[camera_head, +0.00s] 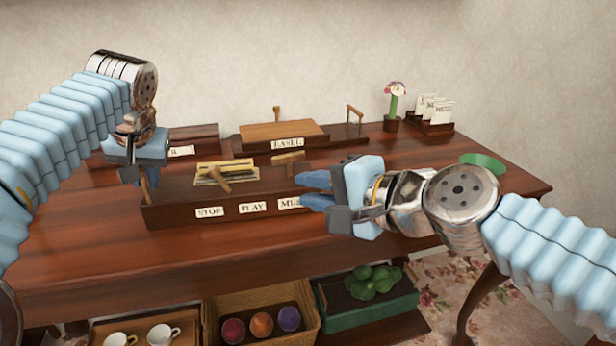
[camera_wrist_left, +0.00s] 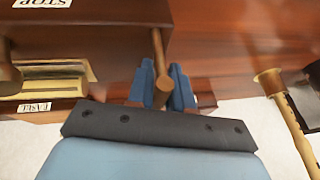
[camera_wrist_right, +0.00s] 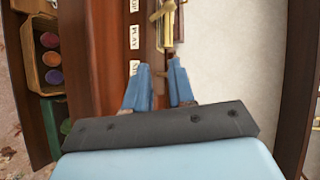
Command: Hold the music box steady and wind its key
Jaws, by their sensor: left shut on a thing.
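The music box (camera_head: 180,212) is a long dark wooden box on the table with labels STOP, PLAY and one partly hidden on its front. Pale wooden levers stand on it, one in the middle (camera_head: 218,178) by a gold plate (camera_head: 212,171), one at the right (camera_head: 288,159). I cannot tell which peg is the key. My left gripper (camera_head: 141,178) is shut on a wooden peg (camera_wrist_left: 161,75) at the box's left end. My right gripper (camera_head: 308,190) is open at the box's right end, covering that corner. Its fingers also show in the right wrist view (camera_wrist_right: 160,82).
Behind stand a box labelled EASEL (camera_head: 284,131) and another box (camera_head: 193,136). A flower pot (camera_head: 391,123), card rack (camera_head: 431,122) and green disc (camera_head: 483,163) are at the right. The table (camera_head: 420,150) is bare between. Below are cups, a basket (camera_head: 258,300) and a green box (camera_head: 370,312).

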